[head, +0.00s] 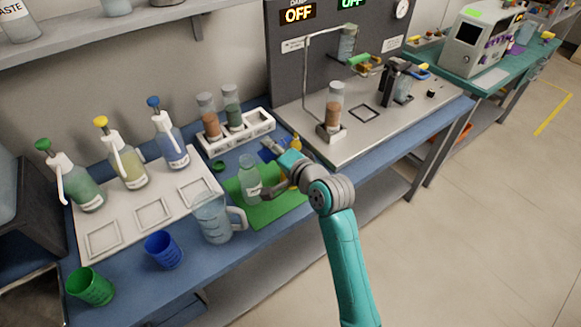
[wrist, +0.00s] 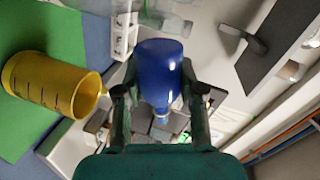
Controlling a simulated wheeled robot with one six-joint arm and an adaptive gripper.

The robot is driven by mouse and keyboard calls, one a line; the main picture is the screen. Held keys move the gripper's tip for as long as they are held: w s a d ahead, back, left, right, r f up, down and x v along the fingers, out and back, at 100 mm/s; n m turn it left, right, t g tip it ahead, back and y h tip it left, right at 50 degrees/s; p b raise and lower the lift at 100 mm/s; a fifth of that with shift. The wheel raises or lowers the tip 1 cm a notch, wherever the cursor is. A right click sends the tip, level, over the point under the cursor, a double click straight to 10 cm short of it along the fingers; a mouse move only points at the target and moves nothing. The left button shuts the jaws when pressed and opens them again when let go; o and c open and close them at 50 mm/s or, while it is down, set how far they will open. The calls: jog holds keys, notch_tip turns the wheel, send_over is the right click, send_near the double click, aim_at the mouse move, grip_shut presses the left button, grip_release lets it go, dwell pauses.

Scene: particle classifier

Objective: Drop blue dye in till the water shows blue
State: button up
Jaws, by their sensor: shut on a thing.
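My gripper (wrist: 160,100) is shut on a small blue dye bottle (wrist: 160,65), with a finger on each side of it. A narrower, paler end of the bottle points toward my palm. In the head view my gripper (head: 272,149) is over the bench beside the green mat (head: 285,209), and the bottle is hard to make out. A yellow graduated cup (wrist: 55,84) lies left of the bottle in the wrist view, apart from it. I cannot tell which vessel holds the water.
A blue cup (head: 163,249) and a green cup (head: 90,286) stand at the front left. Spray bottles with green (head: 80,186), yellow (head: 126,163) and blue (head: 171,143) tops stand on a white tray (head: 150,235). A white rack (head: 240,133) holds two vials behind my gripper.

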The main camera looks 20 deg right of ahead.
jog(key=shift+r+m+p, duration=0.3)
jog(key=shift+r+m, duration=0.05)
jog(key=shift+m, duration=0.15)
dwell(1.3)
jog(key=shift+f, duration=0.1)
dwell(0.5)
